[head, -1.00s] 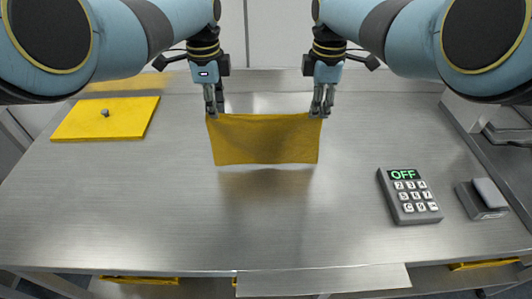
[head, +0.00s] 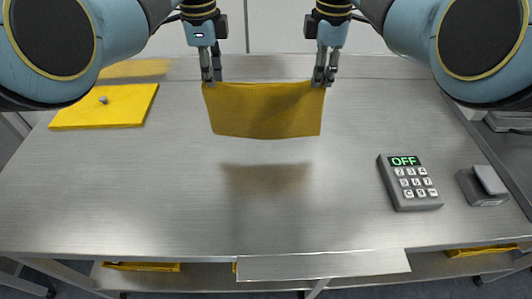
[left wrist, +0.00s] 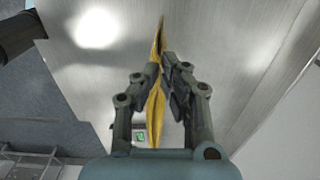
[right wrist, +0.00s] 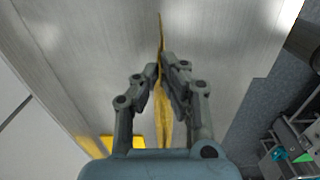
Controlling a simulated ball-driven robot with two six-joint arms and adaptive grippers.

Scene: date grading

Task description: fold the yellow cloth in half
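The yellow cloth (head: 265,110) hangs in the air above the steel table in the head view, its lower edge clear of the surface and its shadow below. My left gripper (head: 211,80) is shut on its upper left corner. My right gripper (head: 321,82) is shut on its upper right corner. In the left wrist view the cloth (left wrist: 156,95) shows edge-on between the fingers (left wrist: 164,65). In the right wrist view it (right wrist: 161,100) is also edge-on between the fingers (right wrist: 165,68).
A yellow board with a grey knob (head: 125,108) lies at the back left of the table (head: 150,200). A grey keypad reading OFF (head: 408,184) and a small grey block-like device (head: 482,187) sit on the right. The middle and front of the table are clear.

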